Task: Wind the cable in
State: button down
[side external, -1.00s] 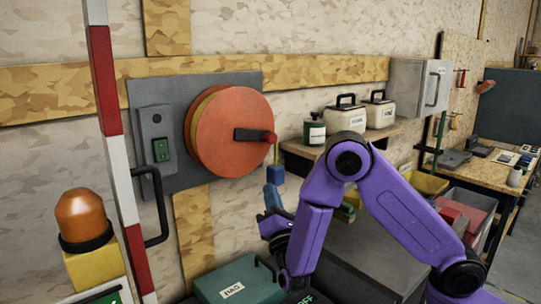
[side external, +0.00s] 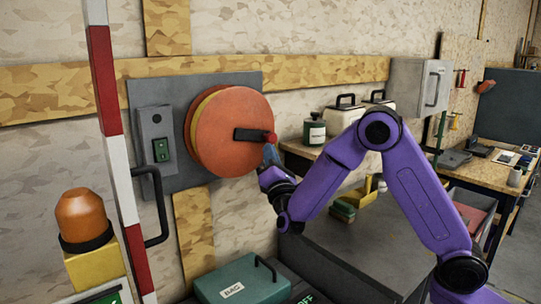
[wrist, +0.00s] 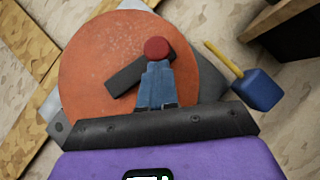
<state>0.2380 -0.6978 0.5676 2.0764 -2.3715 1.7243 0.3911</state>
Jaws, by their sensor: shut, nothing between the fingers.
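The orange cable reel (side external: 225,120) is mounted on a grey wall plate (side external: 250,82). Its black crank arm (side external: 250,134) points right and ends in a red knob (side external: 270,138). In the wrist view the orange disc (wrist: 105,55), crank arm (wrist: 128,78) and red knob (wrist: 157,48) are close. My gripper (side external: 269,155) is just below the knob; its blue fingers (wrist: 157,66) are shut together and empty, with tips at the knob's edge. I cannot tell if they touch. A blue plug (wrist: 256,90) hangs on a short yellow cable (wrist: 224,59); the arm hides it in the side view.
A switch box (side external: 158,140) with a green switch is left of the reel. A red-and-white post (side external: 108,100) and orange beacon (side external: 80,215) stand nearer the left. A green case (side external: 243,280) lies below, and a shelf with a green bottle (side external: 314,130) is right.

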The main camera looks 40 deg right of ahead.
jog(key=shift+d+r, duration=0.55)
jog(key=shift+r, duration=0.1)
